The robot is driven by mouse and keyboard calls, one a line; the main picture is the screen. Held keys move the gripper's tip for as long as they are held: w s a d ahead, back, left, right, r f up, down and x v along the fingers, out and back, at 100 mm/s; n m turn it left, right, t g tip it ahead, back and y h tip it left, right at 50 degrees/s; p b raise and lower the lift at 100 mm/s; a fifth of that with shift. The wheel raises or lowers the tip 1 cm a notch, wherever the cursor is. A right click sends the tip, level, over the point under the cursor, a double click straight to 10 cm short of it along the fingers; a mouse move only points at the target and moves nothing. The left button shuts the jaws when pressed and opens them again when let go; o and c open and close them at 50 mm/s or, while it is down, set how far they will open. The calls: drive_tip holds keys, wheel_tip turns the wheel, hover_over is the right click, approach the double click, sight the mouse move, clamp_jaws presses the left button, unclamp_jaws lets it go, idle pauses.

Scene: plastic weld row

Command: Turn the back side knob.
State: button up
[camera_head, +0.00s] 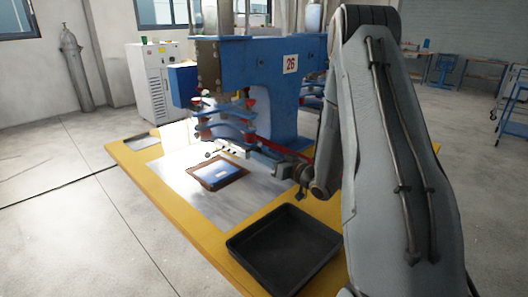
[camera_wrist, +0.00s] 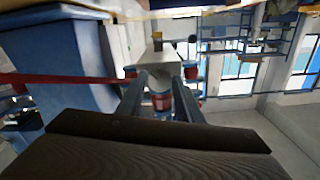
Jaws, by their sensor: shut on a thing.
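In the wrist view, my gripper (camera_wrist: 161,86) has its two fingers closed in around a small knob with a red band (camera_wrist: 161,101). The knob shows between the fingers, and part of it is hidden by them. In the head view, my arm comes down on the right of the blue number 26 welding machine (camera_head: 237,60), and its hand reaches in low toward the machine's clamp assembly (camera_head: 226,130). The grip itself is too small to make out clearly there. Other red knobs show on the assembly, one at its upper left (camera_head: 197,102).
The machine stands on a yellow-edged table (camera_head: 190,237). A black empty tray (camera_head: 284,246) lies at the front right, and a brown-framed blue panel (camera_head: 218,173) lies under the clamps. A white cabinet (camera_head: 151,82) stands behind. Floor at the left is open.

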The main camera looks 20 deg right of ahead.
drive_tip(key=m+p, duration=0.3)
drive_tip(key=m, duration=0.5)
drive_tip(key=m+p, duration=0.3)
drive_tip(key=m, duration=0.5)
drive_tip(key=m+p, duration=0.3)
drive_tip(key=m, duration=0.5)
drive_tip(key=shift+r, duration=0.25)
drive_tip(key=shift+m+p, duration=0.3)
drive_tip(key=o, duration=1)
drive_tip(key=shift+o, duration=0.2)
drive_tip(key=b+v, duration=0.1)
drive_tip(key=v, duration=0.7)
drive_tip(key=shift+b, duration=0.35)
